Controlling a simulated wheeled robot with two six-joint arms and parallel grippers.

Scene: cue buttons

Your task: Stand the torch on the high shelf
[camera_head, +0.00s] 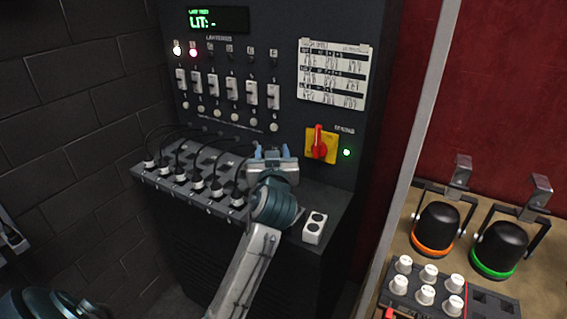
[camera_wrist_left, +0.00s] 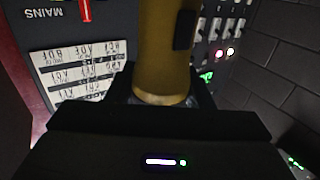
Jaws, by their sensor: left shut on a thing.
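My left gripper (camera_head: 272,152) is in front of the dark control cabinet, above its ledge and left of the red rotary switch. In the left wrist view it is shut on a brass-coloured cylinder with a dark raised patch, which looks like the torch (camera_wrist_left: 160,70). The torch rises between the dark fingers, and its far end is cut off by the frame. In the head view the gripper hides the torch. I cannot make out the high shelf in either view. My right gripper is not in view.
The cabinet (camera_head: 285,20) carries a lit display (camera_head: 217,19), several toggle switches, a paper chart (camera_head: 333,75) and a red switch (camera_head: 319,142) on yellow. Black lamps (camera_head: 437,225) stand at right.

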